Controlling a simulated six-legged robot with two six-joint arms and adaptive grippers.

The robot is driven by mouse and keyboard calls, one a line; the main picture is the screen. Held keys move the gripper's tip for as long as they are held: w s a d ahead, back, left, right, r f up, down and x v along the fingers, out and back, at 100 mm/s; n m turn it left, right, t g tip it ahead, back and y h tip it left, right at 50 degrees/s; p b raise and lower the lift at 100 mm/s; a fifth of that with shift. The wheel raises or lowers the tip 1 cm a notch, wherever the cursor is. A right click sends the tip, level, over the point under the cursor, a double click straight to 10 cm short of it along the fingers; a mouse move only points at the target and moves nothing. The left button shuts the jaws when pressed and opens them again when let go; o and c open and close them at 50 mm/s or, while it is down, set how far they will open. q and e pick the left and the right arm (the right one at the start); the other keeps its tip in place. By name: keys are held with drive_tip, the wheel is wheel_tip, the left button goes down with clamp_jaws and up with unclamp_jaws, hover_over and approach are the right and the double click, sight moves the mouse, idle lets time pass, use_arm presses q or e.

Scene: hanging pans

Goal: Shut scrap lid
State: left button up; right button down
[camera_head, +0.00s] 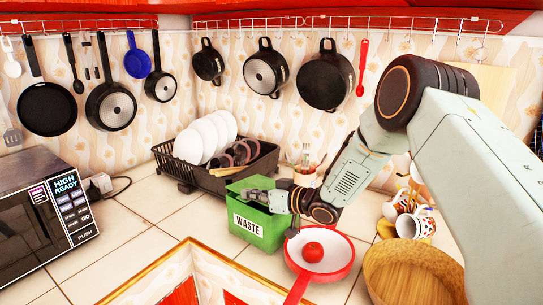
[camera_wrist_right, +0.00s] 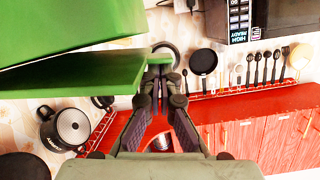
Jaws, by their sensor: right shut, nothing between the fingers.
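The green scrap bin (camera_head: 258,226), marked WASTE, stands on the tiled counter in the middle of the head view. Its green lid (camera_head: 238,186) shows at the top, partly covered by my right gripper (camera_head: 262,196). In the right wrist view, which looks upside down, the bin body (camera_wrist_right: 70,22) and the lid (camera_wrist_right: 85,73) are set at an angle, with a wedge-shaped gap between them at the left. My right gripper (camera_wrist_right: 158,66) is shut and empty, with its fingertips beside the lid's edge. I cannot tell whether they touch it. My left gripper is not in view.
A black dish rack (camera_head: 215,178) with plates stands behind the bin. A white-and-red pan (camera_head: 326,262) holding a tomato (camera_head: 313,252) is right of it. A microwave (camera_head: 45,220) is at the left.

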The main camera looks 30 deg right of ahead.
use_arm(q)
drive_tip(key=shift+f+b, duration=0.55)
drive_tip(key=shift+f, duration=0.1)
use_arm(e)
drive_tip(key=shift+s+a+f, duration=0.1)
drive_tip(key=shift+f, duration=0.55)
drive_tip(key=shift+s+a+f, duration=0.1)
drive_tip(key=shift+f, duration=0.55)
drive_tip(key=shift+s+f, duration=0.1)
